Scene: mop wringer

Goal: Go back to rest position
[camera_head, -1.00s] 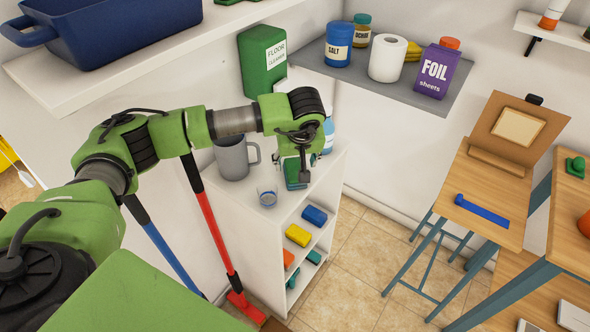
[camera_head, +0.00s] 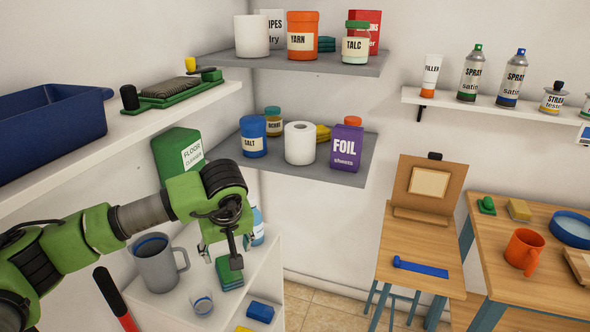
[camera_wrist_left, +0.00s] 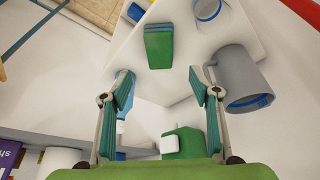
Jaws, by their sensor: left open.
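My left gripper (camera_head: 222,256) hangs over the top of the white cabinet (camera_head: 174,305), in front of the wall. In the left wrist view its two fingers (camera_wrist_left: 164,90) are spread apart with nothing between them. A grey mug (camera_head: 156,265) stands to the left of the gripper. No mop wringer can be made out. My right gripper does not show.
A green floor cleaner bottle (camera_head: 176,156) stands behind my left arm. Grey shelves (camera_head: 345,176) hold jars and a foil box (camera_head: 345,147). A blue bin (camera_head: 50,135) sits on the upper left shelf. An easel (camera_head: 428,212) and a wooden table (camera_head: 500,232) stand at the right.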

